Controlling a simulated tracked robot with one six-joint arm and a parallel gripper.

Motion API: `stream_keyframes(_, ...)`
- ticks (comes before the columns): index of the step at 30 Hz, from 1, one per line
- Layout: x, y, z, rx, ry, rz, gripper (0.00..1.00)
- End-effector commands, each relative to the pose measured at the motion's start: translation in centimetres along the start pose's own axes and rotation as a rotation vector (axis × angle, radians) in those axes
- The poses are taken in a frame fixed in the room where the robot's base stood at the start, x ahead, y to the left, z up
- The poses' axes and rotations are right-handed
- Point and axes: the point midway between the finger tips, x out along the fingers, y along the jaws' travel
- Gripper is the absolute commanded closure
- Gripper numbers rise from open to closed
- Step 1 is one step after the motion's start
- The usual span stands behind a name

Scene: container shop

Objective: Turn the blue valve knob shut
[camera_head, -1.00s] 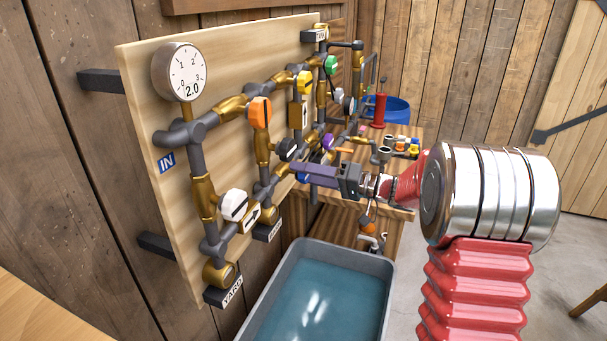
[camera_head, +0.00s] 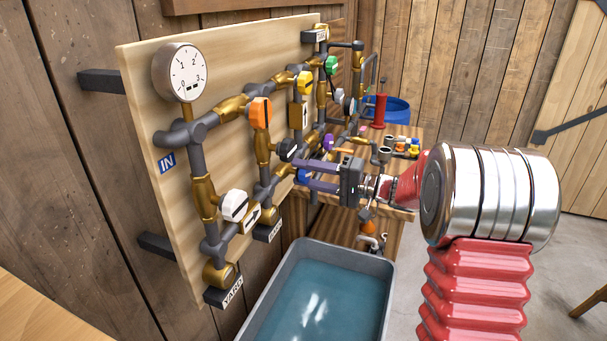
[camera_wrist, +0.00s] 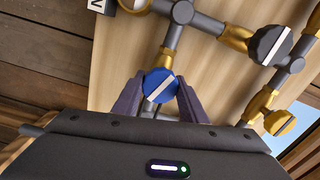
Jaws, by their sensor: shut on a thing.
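The blue valve knob (camera_wrist: 158,88) is round with a white stripe. In the wrist view it sits between the two purple fingers of my gripper (camera_wrist: 160,82), its stripe slanting from lower left to upper right. My gripper is shut on it. In the head view my gripper (camera_head: 300,170) reaches left to the pipe board, its two fingers one above the other. Only a little of the blue knob (camera_head: 303,177) shows there, between the fingertips. A brass pipe fitting runs up from the knob in the wrist view.
The pipe board (camera_head: 140,80) carries a gauge (camera_head: 182,72) and orange (camera_head: 260,112), yellow (camera_head: 305,82), green (camera_head: 331,65) and white (camera_head: 234,205) knobs. A black knob (camera_wrist: 270,45) is close by. A grey water tub (camera_head: 380,270) stands below.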

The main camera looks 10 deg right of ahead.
Motion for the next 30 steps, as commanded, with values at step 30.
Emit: stream_keyframes(30, -0.27, 0.69, -0.03, 0.959, 0.010, 0.006, 0.84)
